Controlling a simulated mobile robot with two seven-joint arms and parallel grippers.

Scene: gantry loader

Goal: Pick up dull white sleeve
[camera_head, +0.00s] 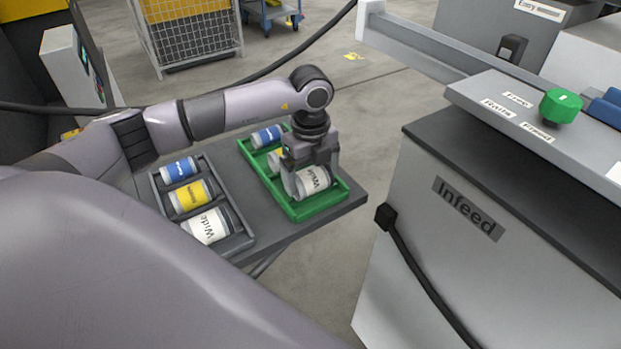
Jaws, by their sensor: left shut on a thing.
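A dull white sleeve (314,180) with dark lettering lies at the near end of the green tray (304,213). My left gripper (309,186) reaches down over it and is shut on it, with a finger on either side. The sleeve is still low, within the tray's outline; I cannot tell whether it touches the tray floor. A second white sleeve (207,226) lies in the near compartment of the grey tray (236,243), to the left. My right gripper is not in view.
The grey tray also holds a yellow sleeve (192,195) and a blue sleeve (180,168). The green tray holds another blue sleeve (266,136) and a partly hidden yellow one. The Infeed cabinet (470,215) stands right of the table (290,232), across a floor gap.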

